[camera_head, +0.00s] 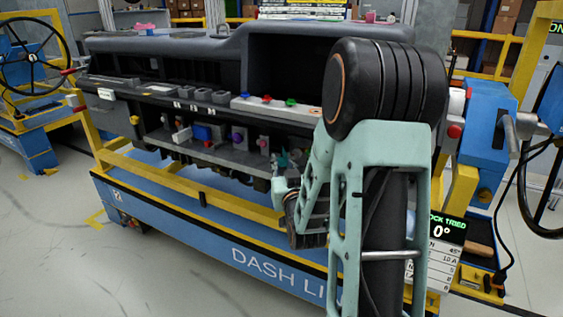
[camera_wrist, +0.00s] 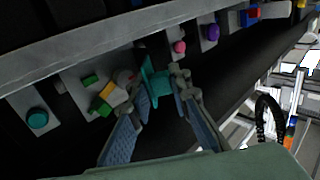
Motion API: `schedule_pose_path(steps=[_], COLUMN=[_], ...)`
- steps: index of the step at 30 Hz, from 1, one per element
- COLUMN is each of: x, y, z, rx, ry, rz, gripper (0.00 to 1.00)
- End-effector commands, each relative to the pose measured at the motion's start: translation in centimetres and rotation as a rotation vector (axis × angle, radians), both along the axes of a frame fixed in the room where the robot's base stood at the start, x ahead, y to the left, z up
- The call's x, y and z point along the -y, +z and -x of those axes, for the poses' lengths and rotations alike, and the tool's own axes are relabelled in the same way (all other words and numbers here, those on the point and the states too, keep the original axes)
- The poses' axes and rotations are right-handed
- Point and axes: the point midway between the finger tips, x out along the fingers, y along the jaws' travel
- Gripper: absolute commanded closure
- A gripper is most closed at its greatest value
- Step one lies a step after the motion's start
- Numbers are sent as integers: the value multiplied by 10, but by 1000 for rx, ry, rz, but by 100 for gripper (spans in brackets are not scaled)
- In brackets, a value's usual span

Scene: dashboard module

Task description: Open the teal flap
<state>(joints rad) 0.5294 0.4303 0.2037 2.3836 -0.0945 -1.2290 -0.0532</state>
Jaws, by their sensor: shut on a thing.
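The teal flap (camera_wrist: 156,80) stands out from the dashboard's lower shelf, between my fingertips in the wrist view. My gripper (camera_wrist: 163,88) is shut on it, one finger on each side. In the head view the teal flap (camera_head: 283,159) is small, near the right end of the shelf, with my gripper (camera_head: 285,172) at it. My arm hides the area to the right. The flap's hinge and exact angle cannot be made out.
Beside the flap in the wrist view are a plate with green and yellow blocks (camera_wrist: 106,90), a teal round knob (camera_wrist: 37,118), a pink knob (camera_wrist: 179,47) and a purple knob (camera_wrist: 212,32). A yellow rail (camera_head: 190,182) runs below the shelf.

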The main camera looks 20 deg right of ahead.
Motion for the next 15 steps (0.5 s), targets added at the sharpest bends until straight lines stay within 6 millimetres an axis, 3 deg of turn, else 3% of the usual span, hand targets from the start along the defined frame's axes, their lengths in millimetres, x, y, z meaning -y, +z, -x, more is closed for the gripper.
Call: schedule_pose_path(steps=[15], x=[-6], y=[0], z=[-2], rx=[1], ry=[-4], rz=[0], gripper=[100])
